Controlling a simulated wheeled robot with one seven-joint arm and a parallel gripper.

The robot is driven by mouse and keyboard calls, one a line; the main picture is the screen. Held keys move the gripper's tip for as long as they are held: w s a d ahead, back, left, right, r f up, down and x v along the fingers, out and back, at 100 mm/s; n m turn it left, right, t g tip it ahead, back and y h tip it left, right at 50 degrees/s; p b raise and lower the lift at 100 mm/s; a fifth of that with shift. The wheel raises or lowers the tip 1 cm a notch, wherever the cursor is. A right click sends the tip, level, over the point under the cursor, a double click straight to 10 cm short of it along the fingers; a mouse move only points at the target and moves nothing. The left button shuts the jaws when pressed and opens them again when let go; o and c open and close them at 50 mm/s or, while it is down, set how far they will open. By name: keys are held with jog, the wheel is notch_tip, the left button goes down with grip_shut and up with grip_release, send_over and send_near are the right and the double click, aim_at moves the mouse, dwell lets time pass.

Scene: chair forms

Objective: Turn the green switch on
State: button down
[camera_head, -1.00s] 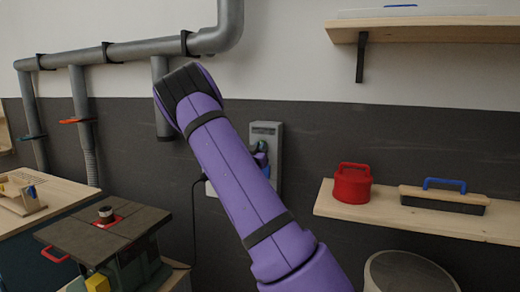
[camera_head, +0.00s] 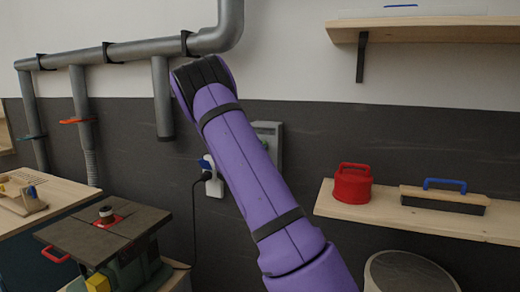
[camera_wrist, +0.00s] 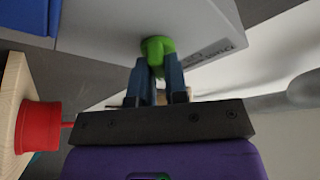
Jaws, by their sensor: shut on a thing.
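The green switch (camera_wrist: 157,48) sticks out of a pale grey box (camera_wrist: 100,28) in the wrist view. My gripper (camera_wrist: 156,70) has its two blue fingers closed on either side of the switch's green knob. In the head view, the grey wall box (camera_head: 274,130) shows beside my purple arm. My arm hides its lower part and my gripper there. Only a small bit of green shows at the arm's edge, so the switch's position is hard to tell.
A white wall socket (camera_head: 214,186) with a plug and cable is left of my arm. A wooden shelf (camera_head: 400,222) at the right holds a red container (camera_head: 352,187) and a blue-handled tool (camera_head: 445,197). A dark-topped machine (camera_head: 103,235) stands at lower left.

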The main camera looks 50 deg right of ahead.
jog(key=shift+m+g+y, duration=0.5)
jog(key=shift+m+y, duration=0.05)
jog(key=shift+m, duration=1.3)
jog(key=shift+m+g+y, duration=0.5)
jog(key=shift+m, duration=1.3)
jog(key=shift+m+g+y, duration=0.5)
jog(key=shift+m+y, duration=0.05)
jog(key=shift+m, duration=1.3)
jog(key=c, duration=1.1)
grip_release()
jog(key=shift+c, duration=0.2)
jog(key=shift+a+r, duration=0.1)
jog(key=a, duration=1)
jog(key=shift+a, duration=0.3)
